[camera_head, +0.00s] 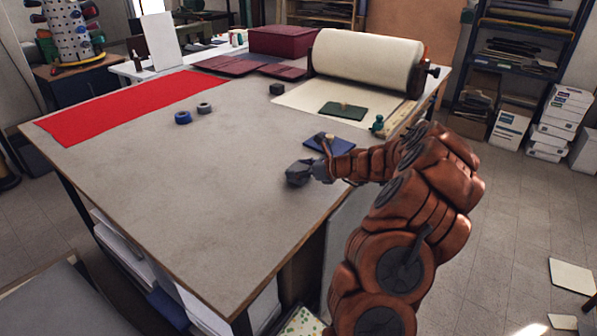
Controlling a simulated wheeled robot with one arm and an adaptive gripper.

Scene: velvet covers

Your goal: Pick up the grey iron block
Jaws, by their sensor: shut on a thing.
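My gripper (303,173) is over the near right part of the big grey table, at the end of my copper-coloured arm. It is shut on a dark grey lump, which looks like the grey iron block (296,178). The block is small and partly hidden by the fingers, and its edges are hard to tell from them. I cannot tell whether it touches the tabletop or is just above it.
A small dark cube (277,89) stands farther back on the table (215,200). A blue pad (343,145) lies just behind my gripper. Blue tape (183,118) and grey tape (204,108) lie left, near red cloth (120,106). The table's front left is clear.

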